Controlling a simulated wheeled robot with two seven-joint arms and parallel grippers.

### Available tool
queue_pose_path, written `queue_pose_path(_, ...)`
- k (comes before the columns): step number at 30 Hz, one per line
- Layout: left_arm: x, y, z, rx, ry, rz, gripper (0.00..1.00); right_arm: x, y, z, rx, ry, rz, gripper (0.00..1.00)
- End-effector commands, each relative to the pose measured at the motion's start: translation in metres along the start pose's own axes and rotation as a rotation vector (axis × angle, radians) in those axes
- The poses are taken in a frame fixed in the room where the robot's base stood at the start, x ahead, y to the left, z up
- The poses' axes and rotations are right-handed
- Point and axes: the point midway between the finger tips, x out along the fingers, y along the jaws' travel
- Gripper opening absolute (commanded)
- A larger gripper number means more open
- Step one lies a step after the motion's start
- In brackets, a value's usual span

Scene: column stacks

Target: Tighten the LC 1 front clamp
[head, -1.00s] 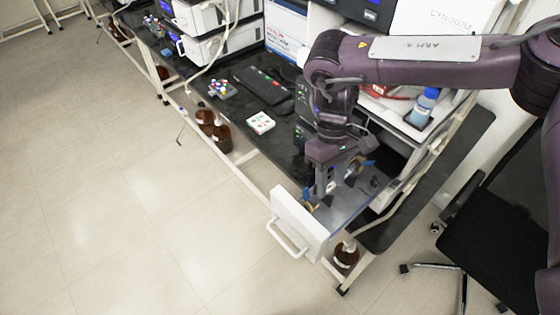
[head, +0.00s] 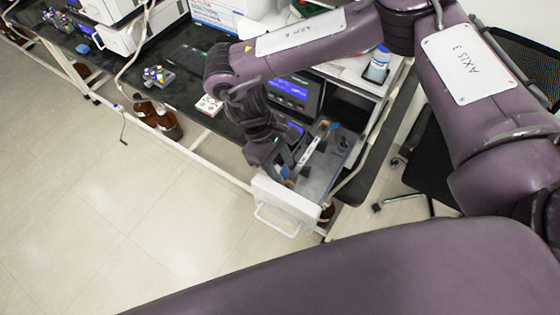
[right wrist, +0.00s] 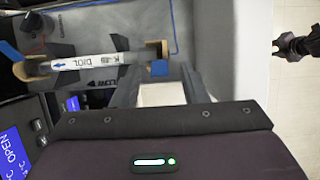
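A column (right wrist: 85,62) with a white label lies in the pulled-out drawer (head: 322,178); it also shows in the head view (head: 309,151). A tan clamp with blue parts (right wrist: 158,62) holds its end nearer the drawer front. A second tan clamp (right wrist: 20,69) holds the other end. My left gripper is not recognisable.
The white drawer front (head: 285,203) with its handle sticks out over the floor. A lit display (head: 290,92) stands behind the drawer. Brown bottles (head: 165,122) stand under the bench edge. A black chair (head: 425,150) is at the right; floor is clear at the left.

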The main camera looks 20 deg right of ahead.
Motion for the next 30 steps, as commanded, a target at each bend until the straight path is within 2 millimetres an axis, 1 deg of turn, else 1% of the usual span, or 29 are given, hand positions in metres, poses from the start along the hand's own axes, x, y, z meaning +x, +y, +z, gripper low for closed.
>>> queue_pose_path(1, -0.001, -0.006, -0.006, -0.001, 0.009, -0.007, 0.36, 0.002, 0.0, 0.0, 0.001, -0.001, -0.001, 0.4)
queue_pose_path(4, -0.001, -0.012, -0.015, -0.003, 0.022, -0.015, 0.36, 0.003, 0.0, 0.0, 0.001, -0.001, -0.001, 0.4)
queue_pose_path(6, -0.001, -0.013, -0.017, -0.004, 0.026, -0.016, 0.36, 0.003, 0.0, 0.0, 0.0, 0.0, -0.001, 0.4)
queue_pose_path(9, -0.001, -0.012, -0.015, -0.004, 0.024, -0.015, 0.36, 0.003, 0.0, 0.0, 0.0, 0.0, -0.001, 0.4)
queue_pose_path(18, -0.001, -0.006, -0.007, -0.004, 0.011, -0.007, 0.36, 0.003, 0.0, 0.0, 0.0, 0.0, -0.001, 0.01)
queue_pose_path(25, -0.002, -0.002, -0.007, -0.002, 0.011, -0.002, 0.36, 0.003, 0.0, 0.001, 0.0, 0.013, -0.002, 0.0)
queue_pose_path(30, -0.005, -0.002, -0.007, -0.001, 0.011, -0.002, 0.36, 0.002, 0.001, 0.005, 0.001, 0.07, -0.004, 0.0)
